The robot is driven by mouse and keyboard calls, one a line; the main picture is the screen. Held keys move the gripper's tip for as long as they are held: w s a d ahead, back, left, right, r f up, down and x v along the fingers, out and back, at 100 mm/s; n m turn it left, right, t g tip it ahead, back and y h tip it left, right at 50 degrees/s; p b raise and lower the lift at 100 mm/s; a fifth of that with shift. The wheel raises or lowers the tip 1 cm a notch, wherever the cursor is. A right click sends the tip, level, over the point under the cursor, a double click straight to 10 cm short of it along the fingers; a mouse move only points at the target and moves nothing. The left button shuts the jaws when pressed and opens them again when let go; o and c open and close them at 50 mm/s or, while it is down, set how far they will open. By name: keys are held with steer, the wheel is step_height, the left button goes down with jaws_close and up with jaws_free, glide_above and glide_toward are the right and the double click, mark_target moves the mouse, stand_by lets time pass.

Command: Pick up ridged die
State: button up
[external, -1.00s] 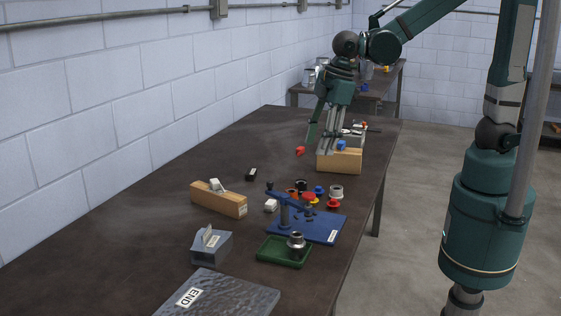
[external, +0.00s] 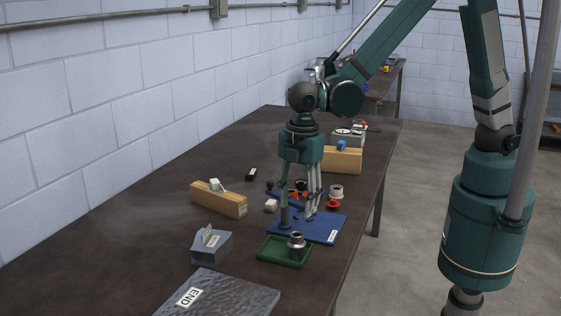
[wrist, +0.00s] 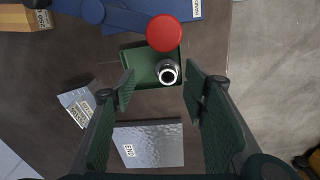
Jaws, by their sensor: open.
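A silver stepped piece with a dark top opening, which looks like the ridged die (external: 296,241), stands upright in the green tray (external: 270,249). In the wrist view the die (wrist: 168,72) shows from above, between and beyond my fingertips, close to the right one. My gripper (external: 300,208) points down over the blue press base (external: 322,234), behind the tray in the external view. In the wrist view my gripper (wrist: 160,90) is open with nothing between its fingers. It is apart from the die. Fine ridges are too small to make out.
A red disc (wrist: 164,32) lies close to the die in the wrist view. The blue press arm, a silver spool (external: 336,191) and a red ring (external: 333,204) are near my gripper. A grey block (external: 212,245) and END plate (external: 225,297) stand nearer the camera.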

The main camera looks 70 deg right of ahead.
mark_target(296, 241)
steer(key=shift+n, duration=0.6)
steer(key=a+f, duration=0.3)
steer(key=shift+s+a+f, duration=0.2)
steer(key=shift+s, duration=0.2)
steer(key=shift+f, duration=1.3)
steer(key=shift+f, duration=2.6)
steer(key=c, duration=1.2)
